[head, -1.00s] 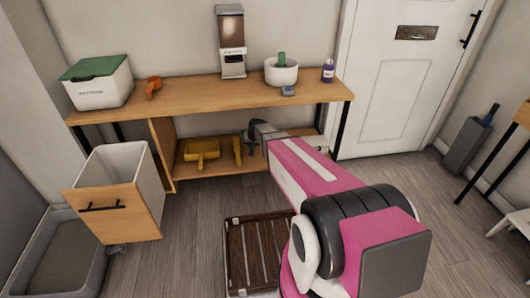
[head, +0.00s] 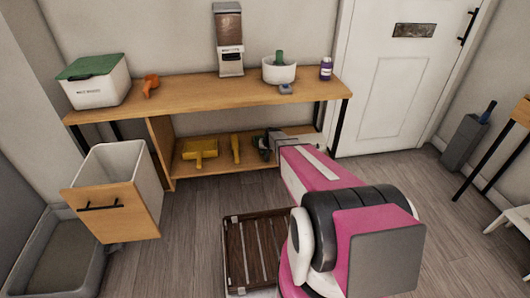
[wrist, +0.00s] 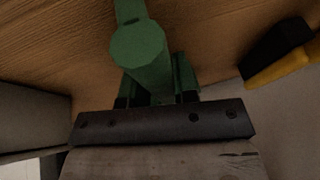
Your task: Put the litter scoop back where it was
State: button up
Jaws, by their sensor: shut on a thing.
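My gripper (head: 268,143) is low at the right part of the lower shelf (head: 218,166), under the wooden bench top. In the wrist view my gripper (wrist: 157,98) is shut on a green item with a thick rounded handle (wrist: 140,50), which I take to be the litter scoop. A narrower green part runs up from it, over or against the wooden surface. I cannot tell whether it touches the wood. In the head view the held item is too small and dark to make out clearly.
A yellow dustpan (head: 200,150) and yellow brush (head: 235,149) are left of my gripper on the shelf. Above stand a white bowl (head: 279,73), dispenser (head: 229,45), orange item (head: 150,85) and green-lidded box (head: 97,85).

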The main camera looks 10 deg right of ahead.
jog(key=shift+f, duration=0.2)
jog(key=o, duration=0.9)
jog(key=v, duration=1.2)
jog(key=s+r+g, duration=0.1)
jog(key=s+r, duration=0.2)
jog(key=s, duration=0.6)
jog(key=s+a+r+g+h, duration=0.1)
jog(key=s+r, duration=0.3)
jog(key=s, duration=0.5)
jog(key=s+a+r+g, duration=0.1)
jog(key=s+r+g, duration=0.1)
jog(key=s, duration=0.7)
jog(key=shift+s+a+r+h, duration=0.15)
jog(key=shift+s+r+h, duration=0.05)
jog(key=shift+r, duration=0.25)
jog(key=shift+s+a+r+h, duration=0.1)
jog(key=shift+s+r+h, duration=0.1)
jog(key=shift+r, duration=0.25)
